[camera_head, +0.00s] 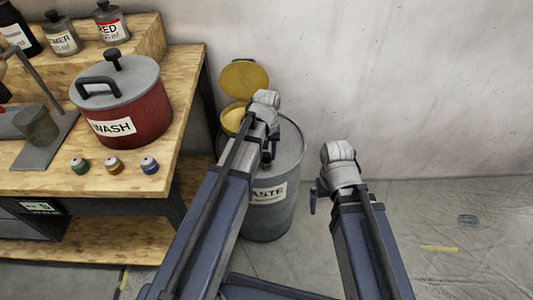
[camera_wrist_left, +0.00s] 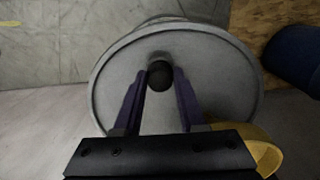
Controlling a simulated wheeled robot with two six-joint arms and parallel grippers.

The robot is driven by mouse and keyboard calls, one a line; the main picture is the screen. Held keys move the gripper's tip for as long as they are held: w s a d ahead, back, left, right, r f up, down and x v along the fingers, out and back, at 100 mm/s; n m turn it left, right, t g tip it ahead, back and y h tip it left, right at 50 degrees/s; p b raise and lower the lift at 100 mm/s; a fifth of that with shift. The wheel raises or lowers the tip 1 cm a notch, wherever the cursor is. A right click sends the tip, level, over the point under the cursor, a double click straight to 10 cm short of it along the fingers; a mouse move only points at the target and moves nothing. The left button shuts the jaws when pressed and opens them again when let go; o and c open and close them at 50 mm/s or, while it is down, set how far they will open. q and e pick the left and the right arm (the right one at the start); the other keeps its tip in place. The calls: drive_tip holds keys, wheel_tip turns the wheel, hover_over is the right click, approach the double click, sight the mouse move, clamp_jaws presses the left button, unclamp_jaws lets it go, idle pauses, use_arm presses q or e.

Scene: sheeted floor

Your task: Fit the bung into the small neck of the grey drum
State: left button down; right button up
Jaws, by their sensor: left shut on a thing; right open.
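The grey drum (camera_head: 285,215) with a WASTE label stands on the floor right of the bench. Its round grey top (camera_wrist_left: 115,75) fills the middle of the left wrist view. My left gripper (camera_wrist_left: 160,88) is over the drum top, shut on the dark round bung (camera_wrist_left: 160,76). In the head view the left gripper (camera_head: 268,152) is partly hidden by its own arm. The small neck is hidden or not clear behind the bung, and I cannot tell whether they touch. My right gripper (camera_head: 315,195) is open and empty, right of the drum.
A yellow funnel with a raised lid (camera_head: 245,80) sits at the drum's back left, also visible in the wrist view (camera_wrist_left: 262,150). The wooden bench (camera_head: 185,100) at left holds a red WASH pot (camera_head: 150,115), small jars and bottles. A wall stands behind; floor at right is mostly clear.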

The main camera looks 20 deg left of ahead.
use_arm(q)
drive_tip(key=shift+c, duration=2)
unclamp_jaws()
drive_tip(key=shift+r, duration=0.1)
wheel_tip(320, 180, up, 8)
drive_tip(key=p, duration=0.8)
drive_tip(key=shift+f, duration=0.2)
drive_tip(key=shift+f, duration=0.15)
